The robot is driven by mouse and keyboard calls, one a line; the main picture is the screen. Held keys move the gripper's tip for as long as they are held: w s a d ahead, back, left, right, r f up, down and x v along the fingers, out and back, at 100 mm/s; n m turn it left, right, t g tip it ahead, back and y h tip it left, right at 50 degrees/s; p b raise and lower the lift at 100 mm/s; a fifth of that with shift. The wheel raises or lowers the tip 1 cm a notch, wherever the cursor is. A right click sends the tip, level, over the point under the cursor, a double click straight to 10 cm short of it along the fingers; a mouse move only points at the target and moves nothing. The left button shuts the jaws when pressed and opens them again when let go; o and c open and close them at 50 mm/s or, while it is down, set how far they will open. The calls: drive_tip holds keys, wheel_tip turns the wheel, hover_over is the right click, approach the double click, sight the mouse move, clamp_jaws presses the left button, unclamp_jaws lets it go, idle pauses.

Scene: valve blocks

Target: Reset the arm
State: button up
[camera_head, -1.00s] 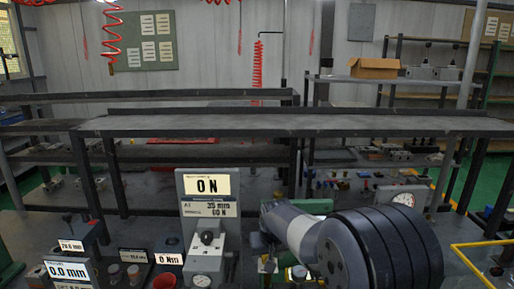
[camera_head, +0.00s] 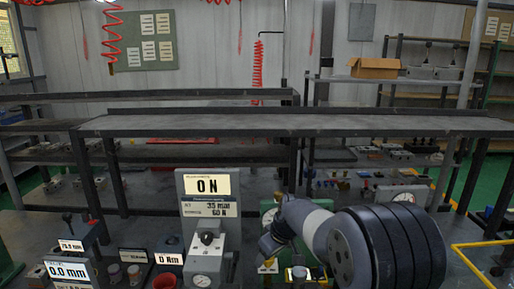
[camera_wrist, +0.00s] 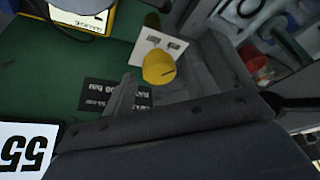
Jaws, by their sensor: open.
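My arm (camera_head: 365,245) reaches in from the lower right in the head view. The gripper is open, and I see nothing held. A yellow round knob (camera_wrist: 158,68) on a white plate (camera_wrist: 158,43) lies beyond it, apart from the finger.
Small display blocks (camera_head: 68,270) stand at the lower left. A yellow rail (camera_head: 472,265) is at the lower right.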

drive_tip(key=n+g+p, duration=0.1)
drive_tip(key=n, duration=0.2)
drive_tip(key=n+g+y+p, duration=0.1)
drive_tip(key=n+p, duration=0.1)
drive_tip(key=n, duration=0.1)
drive_tip(key=shift+w+d+r, duration=0.1)
drive_tip(key=shift+w, duration=0.1)
drive_tip(key=b+v, duration=0.1)
drive_tip(key=v, duration=0.8)
drive_tip(key=shift+d+r, duration=0.25)
drive_tip(key=shift+d, duration=0.05)
drive_tip(key=shift+s, duration=0.1)
